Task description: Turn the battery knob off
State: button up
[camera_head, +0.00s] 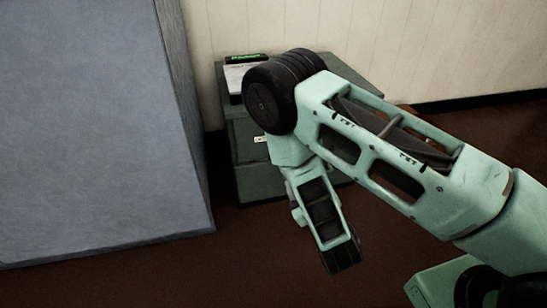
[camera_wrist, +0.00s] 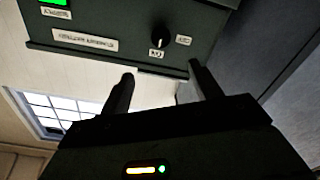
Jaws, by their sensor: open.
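The battery knob (camera_wrist: 158,37) is a small black knob on the dark green-grey front of a unit (camera_wrist: 115,25) in the wrist view. A pale mark on it appears to point down in the picture, toward a small label (camera_wrist: 155,53). Another small label (camera_wrist: 184,40) is to its right; their lettering is hard to read. My gripper (camera_wrist: 161,69) is open and empty, its two dark fingers spread just below the knob in the picture, with no visible contact. In the head view my arm covers much of the green-grey cabinet (camera_head: 246,150), and the knob is hidden.
A larger name plate (camera_wrist: 85,40) and a lit green display (camera_wrist: 55,3) are on the unit. In the head view a box with a green display (camera_head: 245,58) sits on the cabinet. A big blue-grey panel (camera_head: 90,120) stands at left. Brown floor (camera_head: 230,270) is open in front.

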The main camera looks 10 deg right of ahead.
jog(key=w+b, duration=0.6)
jog(key=w, duration=1.1)
jog(key=shift+w+a+f, duration=0.2)
jog(key=shift+a, duration=0.1)
jog(key=shift+c, duration=0.3)
jog(key=c, duration=0.9)
